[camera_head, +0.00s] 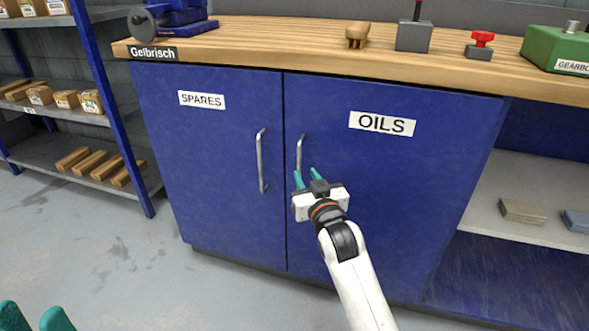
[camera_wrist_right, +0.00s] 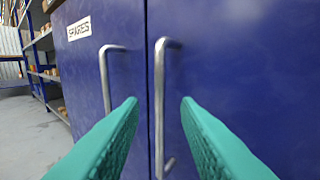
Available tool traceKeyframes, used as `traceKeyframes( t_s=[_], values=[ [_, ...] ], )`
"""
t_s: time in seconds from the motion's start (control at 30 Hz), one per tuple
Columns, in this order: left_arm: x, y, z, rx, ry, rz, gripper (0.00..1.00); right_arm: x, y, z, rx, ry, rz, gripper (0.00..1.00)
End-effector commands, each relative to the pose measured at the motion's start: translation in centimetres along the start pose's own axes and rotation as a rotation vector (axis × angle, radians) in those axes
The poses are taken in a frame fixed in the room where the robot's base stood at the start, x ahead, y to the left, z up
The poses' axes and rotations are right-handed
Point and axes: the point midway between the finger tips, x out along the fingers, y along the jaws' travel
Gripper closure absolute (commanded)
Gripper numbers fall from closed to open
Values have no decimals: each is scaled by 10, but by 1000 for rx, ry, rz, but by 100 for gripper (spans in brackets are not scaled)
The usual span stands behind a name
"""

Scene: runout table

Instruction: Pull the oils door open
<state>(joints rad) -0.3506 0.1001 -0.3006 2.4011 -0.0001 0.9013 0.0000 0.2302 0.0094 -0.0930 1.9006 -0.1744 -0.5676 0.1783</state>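The blue oils door (camera_head: 390,190) is shut and carries a white OILS label (camera_head: 382,123). Its silver vertical bar handle (camera_head: 299,150) is at its left edge. My right gripper (camera_head: 306,177) is open at the lower part of this handle. In the right wrist view the oils handle (camera_wrist_right: 160,100) stands between the two teal fingertips (camera_wrist_right: 160,104), with gaps on both sides. Whether the fingers reach around the bar is unclear. My left gripper (camera_head: 37,318) shows only as teal fingertips, spread apart, at the bottom left corner of the head view.
The shut SPARES door (camera_head: 215,160) is left of the oils door; its handle (camera_head: 261,160) is close by. The wooden bench top (camera_head: 270,45) is above. Open shelves (camera_head: 540,180) are at right, a rack (camera_head: 100,115) at left. The grey floor (camera_head: 110,250) is clear.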

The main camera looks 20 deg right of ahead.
Motion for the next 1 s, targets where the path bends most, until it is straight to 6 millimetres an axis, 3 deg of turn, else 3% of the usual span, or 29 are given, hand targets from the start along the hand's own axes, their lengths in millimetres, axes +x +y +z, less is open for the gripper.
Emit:
traceKeyframes(
  t_s=[0.2, 0.3, 0.73, 0.9, 1.0],
  values=[
    [-17, 0, -4, 0, 2, -1, 64, 42, 0, -2, -1, -2, 0, 71],
    [-13, 0, -6, 2, -15, -8, 64, 54, 0, -2, 0, -1, 0, 71],
    [-9, 0, -7, 3, -26, -15, 64, 65, 0, 0, 0, 0, 1, 71],
    [-9, 0, -6, 3, -27, -14, 64, 65, 0, 0, -1, 0, 1, 97],
    [-9, 0, -6, 3, -27, -13, 64, 65, 0, 0, -1, 0, 1, 100]
  ],
)
